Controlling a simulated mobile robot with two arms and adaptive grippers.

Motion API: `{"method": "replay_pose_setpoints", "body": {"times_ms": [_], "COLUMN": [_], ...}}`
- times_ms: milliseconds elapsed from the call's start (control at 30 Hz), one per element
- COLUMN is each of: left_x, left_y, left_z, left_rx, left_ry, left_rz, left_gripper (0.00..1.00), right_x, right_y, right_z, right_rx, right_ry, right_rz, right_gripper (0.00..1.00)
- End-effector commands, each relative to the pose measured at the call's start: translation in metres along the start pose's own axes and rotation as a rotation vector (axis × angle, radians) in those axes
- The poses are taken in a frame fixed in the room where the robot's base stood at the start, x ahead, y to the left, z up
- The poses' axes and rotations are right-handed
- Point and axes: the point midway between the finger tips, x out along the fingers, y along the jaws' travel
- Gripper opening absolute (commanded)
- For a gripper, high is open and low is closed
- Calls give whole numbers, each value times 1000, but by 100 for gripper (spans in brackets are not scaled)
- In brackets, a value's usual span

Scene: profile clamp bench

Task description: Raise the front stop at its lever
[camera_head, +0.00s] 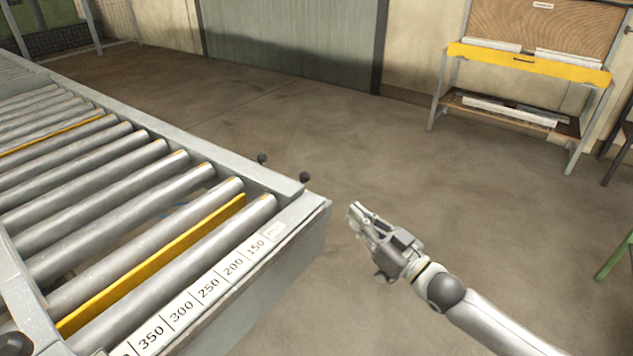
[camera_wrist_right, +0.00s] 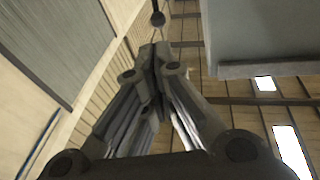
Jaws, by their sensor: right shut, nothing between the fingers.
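The front stop (camera_head: 150,268) is a yellow bar lying between the two front rollers of the conveyor. Its top looks about level with the rollers. Two dark ball knobs stand out from the conveyor's right side rail: a nearer one (camera_head: 305,177) by the front corner and a farther one (camera_head: 262,158). I cannot tell for certain which is the front stop's lever. My right gripper (camera_head: 357,211) is shut and empty, in the air right of the front corner, apart from both knobs. In the right wrist view a dark knob (camera_wrist_right: 158,18) shows just beyond the closed fingertips (camera_wrist_right: 155,52).
The roller conveyor (camera_head: 318,206) fills the left, with a numbered scale (camera_head: 208,289) along its front edge. Another yellow bar (camera_head: 50,137) lies farther back. A workbench (camera_head: 530,63) stands at the back right. The floor (camera_head: 330,120) between is clear.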

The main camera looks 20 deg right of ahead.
Motion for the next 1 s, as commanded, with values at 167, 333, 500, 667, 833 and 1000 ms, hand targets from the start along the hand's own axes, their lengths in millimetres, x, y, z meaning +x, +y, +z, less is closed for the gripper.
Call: {"method": "replay_pose_setpoints", "body": {"times_ms": [167,333,500,667,833,1000], "left_x": [-5,-10,-14,-19,-21,-21], "left_y": [1,1,1,0,0,0], "left_z": [-3,-6,-8,-9,-9,-9], "left_rx": [0,0,0,0,0,0], "left_ry": [3,7,11,11,11,11], "left_rz": [1,1,1,1,1,1], "left_gripper": [52,52,52,52,52,52], "right_x": [28,58,88,112,126,130], "right_y": [0,0,0,0,0,-1], "right_z": [-3,-3,-3,-2,-1,0], "right_rx": [0,0,-1,-1,-1,0], "right_ry": [4,3,3,2,0,-1], "right_rz": [0,0,-1,-1,0,-1], "right_gripper": [0,0,0,0,0,0]}}
